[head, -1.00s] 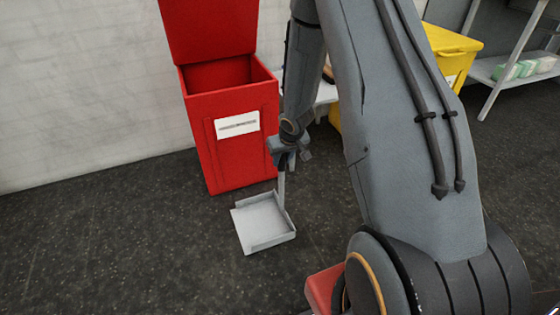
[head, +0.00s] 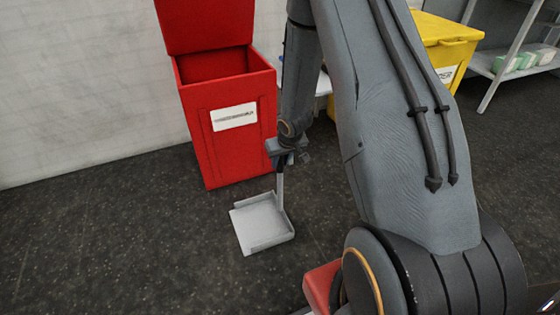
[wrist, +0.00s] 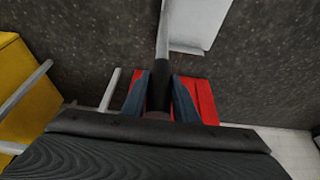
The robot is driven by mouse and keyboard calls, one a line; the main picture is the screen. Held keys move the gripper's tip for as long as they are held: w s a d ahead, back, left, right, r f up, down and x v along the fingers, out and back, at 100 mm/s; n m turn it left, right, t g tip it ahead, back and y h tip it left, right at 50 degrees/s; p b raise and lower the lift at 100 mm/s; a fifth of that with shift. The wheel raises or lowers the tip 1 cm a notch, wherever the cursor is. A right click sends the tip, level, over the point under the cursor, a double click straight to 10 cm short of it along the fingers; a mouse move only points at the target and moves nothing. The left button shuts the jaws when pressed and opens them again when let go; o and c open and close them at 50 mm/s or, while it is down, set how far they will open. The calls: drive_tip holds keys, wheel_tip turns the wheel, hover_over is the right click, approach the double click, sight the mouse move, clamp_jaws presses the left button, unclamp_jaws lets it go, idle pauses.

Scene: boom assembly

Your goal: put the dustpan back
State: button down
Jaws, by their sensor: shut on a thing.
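The grey dustpan (head: 262,222) hangs or rests low over the dark floor in the head view, its upright handle rising to my gripper (head: 287,155). In the wrist view my gripper (wrist: 160,95) is shut on the dark grip of the handle, a blue finger on each side. The pale shaft and part of the dustpan pan (wrist: 190,25) show beyond the fingers. I cannot tell whether the pan touches the floor.
A red bin (head: 232,125) with its lid up stands by the white wall, just behind the dustpan. A yellow bin (head: 446,50) and a shelf rack (head: 510,62) stand at the back right. The floor left of the dustpan is clear.

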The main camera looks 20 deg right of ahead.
drive_tip(key=shift+w, duration=0.1)
drive_tip(key=c, duration=1.8)
unclamp_jaws()
drive_tip(key=shift+f, duration=0.15)
drive_tip(key=shift+c, duration=0.2)
drive_tip(key=o, duration=0.4)
drive_tip(key=shift+o, duration=0.2)
